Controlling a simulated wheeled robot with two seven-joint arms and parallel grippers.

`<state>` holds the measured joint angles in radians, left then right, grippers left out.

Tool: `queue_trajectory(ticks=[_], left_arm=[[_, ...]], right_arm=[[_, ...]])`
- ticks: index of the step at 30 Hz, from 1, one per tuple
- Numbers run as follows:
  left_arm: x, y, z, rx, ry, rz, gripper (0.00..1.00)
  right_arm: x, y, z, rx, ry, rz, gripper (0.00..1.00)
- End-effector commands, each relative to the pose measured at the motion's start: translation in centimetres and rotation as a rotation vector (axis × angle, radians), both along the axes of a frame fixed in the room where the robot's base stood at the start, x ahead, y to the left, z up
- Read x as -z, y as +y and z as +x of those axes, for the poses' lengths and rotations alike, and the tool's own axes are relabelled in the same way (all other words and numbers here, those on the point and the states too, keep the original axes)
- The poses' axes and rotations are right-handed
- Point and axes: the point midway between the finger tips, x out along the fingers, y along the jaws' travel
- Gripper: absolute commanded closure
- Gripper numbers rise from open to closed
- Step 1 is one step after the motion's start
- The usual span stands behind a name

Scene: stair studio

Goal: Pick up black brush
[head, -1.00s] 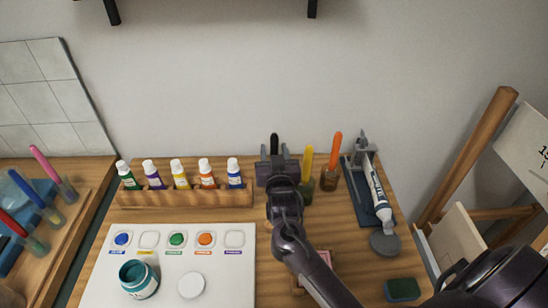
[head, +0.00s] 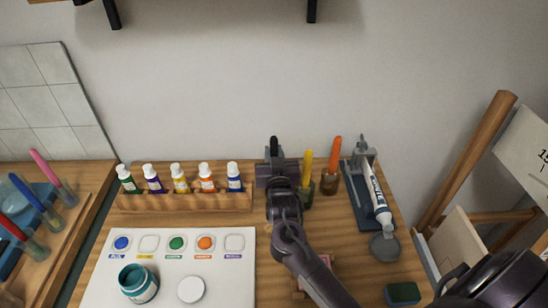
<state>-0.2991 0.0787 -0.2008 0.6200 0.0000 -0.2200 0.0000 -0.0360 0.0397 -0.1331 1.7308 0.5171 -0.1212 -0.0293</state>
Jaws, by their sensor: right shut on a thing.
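The black brush (head: 274,143) stands upright at the back of the wooden table, its dark top showing above my right gripper. My right gripper (head: 274,160) is shut on the black brush, with its fingers on either side of it. The gripper and arm hide the lower part of the brush and whatever it stands in. My left gripper is not in view.
A yellow brush (head: 307,163) and an orange brush (head: 335,155) stand in jars close to the right. A wooden rack (head: 185,201) of paint bottles is on the left. A tube press (head: 362,200) stands farther right. The wall is close behind.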

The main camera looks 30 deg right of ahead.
Motion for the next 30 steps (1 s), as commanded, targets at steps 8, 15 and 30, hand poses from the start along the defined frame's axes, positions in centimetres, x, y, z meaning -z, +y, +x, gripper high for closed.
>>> queue_trajectory(ticks=[8, 15, 30], left_arm=[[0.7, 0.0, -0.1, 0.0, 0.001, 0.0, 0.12], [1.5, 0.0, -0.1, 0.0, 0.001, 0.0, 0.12], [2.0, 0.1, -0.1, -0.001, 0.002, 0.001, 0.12]], right_arm=[[-4.2, 0.0, 0.0, 0.0, -0.007, 0.002, 1.0], [-10.3, 0.0, 0.0, 0.001, -0.01, 0.003, 1.0], [-19.2, 0.0, 0.0, 0.0, -0.002, 0.0, 1.0]])
